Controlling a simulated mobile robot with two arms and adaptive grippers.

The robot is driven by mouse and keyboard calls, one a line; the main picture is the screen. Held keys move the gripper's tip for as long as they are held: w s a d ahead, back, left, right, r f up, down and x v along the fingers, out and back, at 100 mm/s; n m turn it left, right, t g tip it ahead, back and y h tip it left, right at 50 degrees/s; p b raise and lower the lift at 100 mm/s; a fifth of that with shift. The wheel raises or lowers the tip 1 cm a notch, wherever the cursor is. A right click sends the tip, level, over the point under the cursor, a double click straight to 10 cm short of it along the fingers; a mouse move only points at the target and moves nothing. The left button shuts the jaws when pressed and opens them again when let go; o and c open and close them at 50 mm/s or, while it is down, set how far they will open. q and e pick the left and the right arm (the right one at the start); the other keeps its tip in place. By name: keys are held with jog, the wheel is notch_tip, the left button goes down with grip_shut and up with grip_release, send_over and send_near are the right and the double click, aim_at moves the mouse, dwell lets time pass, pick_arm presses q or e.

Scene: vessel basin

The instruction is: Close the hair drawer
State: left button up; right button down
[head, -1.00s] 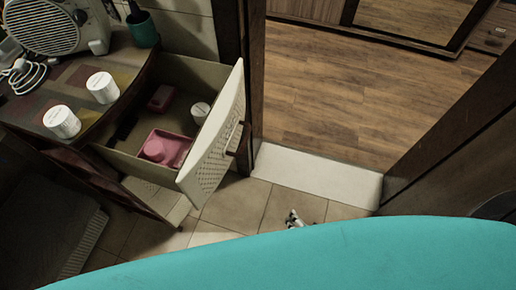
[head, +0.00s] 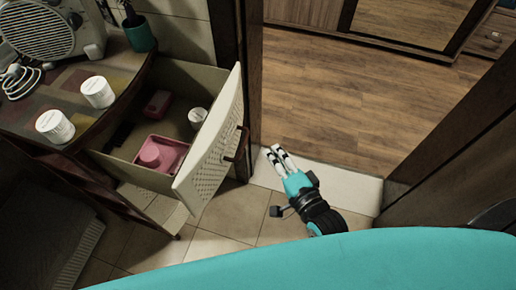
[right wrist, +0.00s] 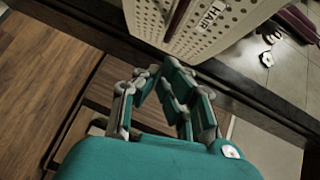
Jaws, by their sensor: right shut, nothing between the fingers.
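The hair drawer (head: 205,152) stands pulled open from the cabinet, with a pale perforated front and a dark handle (head: 238,145) on its outer face. In the right wrist view its front (right wrist: 222,22) fills the top, with a small HAIR label (right wrist: 207,17). My right gripper (head: 276,152) is shut and empty. It is in front of the drawer, to the right of the handle, with a gap between them in the head view. My left gripper is not in view.
The drawer holds a pink tray (head: 162,153) and a white jar (head: 198,117). White jars (head: 97,91) and a radio (head: 52,27) stand on the cabinet top (head: 120,65). A doorway with a white threshold (head: 335,185) is at the right; its dark frame (head: 236,50) stands close beside the drawer.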

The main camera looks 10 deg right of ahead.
jog(key=w+a, duration=0.1)
jog(key=w+a+f, duration=0.1)
jog(key=w+a, duration=0.1)
jog(key=shift+a, duration=0.3)
